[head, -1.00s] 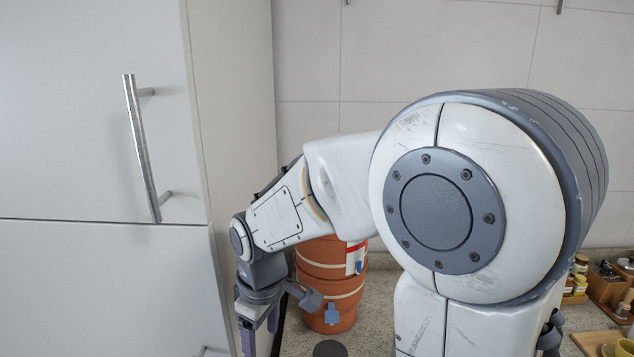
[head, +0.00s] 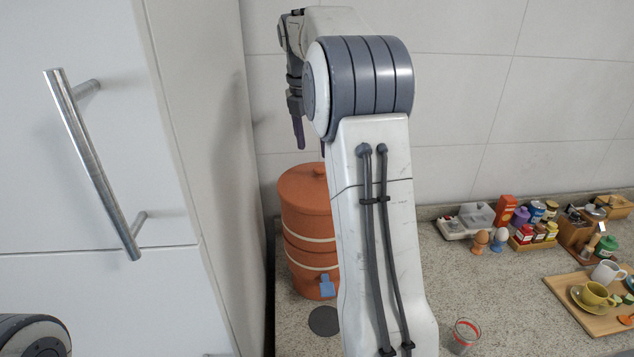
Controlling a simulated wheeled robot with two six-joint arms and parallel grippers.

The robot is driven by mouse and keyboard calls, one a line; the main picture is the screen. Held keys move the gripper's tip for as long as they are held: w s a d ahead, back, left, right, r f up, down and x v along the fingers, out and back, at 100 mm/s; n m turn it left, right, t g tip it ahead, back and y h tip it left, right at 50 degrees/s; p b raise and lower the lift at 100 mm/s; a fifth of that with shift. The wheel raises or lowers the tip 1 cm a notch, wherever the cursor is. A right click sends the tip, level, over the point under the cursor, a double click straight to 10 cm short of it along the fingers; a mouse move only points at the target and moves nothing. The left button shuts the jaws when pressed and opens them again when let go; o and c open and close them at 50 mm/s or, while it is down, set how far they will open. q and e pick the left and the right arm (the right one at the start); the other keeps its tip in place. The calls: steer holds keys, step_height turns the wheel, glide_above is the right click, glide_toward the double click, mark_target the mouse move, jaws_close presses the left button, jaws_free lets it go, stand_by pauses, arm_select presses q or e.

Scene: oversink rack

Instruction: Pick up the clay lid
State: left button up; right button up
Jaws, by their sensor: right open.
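The clay lid (head: 304,182) is an orange-brown disc on top of a terracotta water filter (head: 305,228) with pale bands and a blue tap. My right arm hides the right side of both. My right gripper (head: 310,146) is open, pointing down, above the lid in the picture and apart from it. One purple finger shows clearly; the other is mostly hidden behind my arm. My left gripper is not in view.
A tall white cabinet (head: 200,200) with a metal handle (head: 95,165) stands left of the filter. A dark round disc (head: 323,320) lies before the filter. A glass (head: 465,333), jars, egg cups and a wooden cup tray (head: 570,298) are to the right.

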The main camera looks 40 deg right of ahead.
steer(key=shift+d+f, duration=0.25)
steer(key=shift+f, duration=0.5)
steer(key=shift+d+f+p, duration=0.2)
steer(key=shift+f+p, duration=0.1)
steer(key=f, duration=0.1)
steer(key=d+f+p, duration=0.1)
steer(key=f, duration=0.1)
steer(key=shift+d+f, duration=0.15)
steer(key=shift+f, duration=0.05)
steer(key=shift+w+f, duration=0.1)
steer(key=shift+f, duration=0.4)
jaws_close()
steer(key=shift+r, duration=0.1)
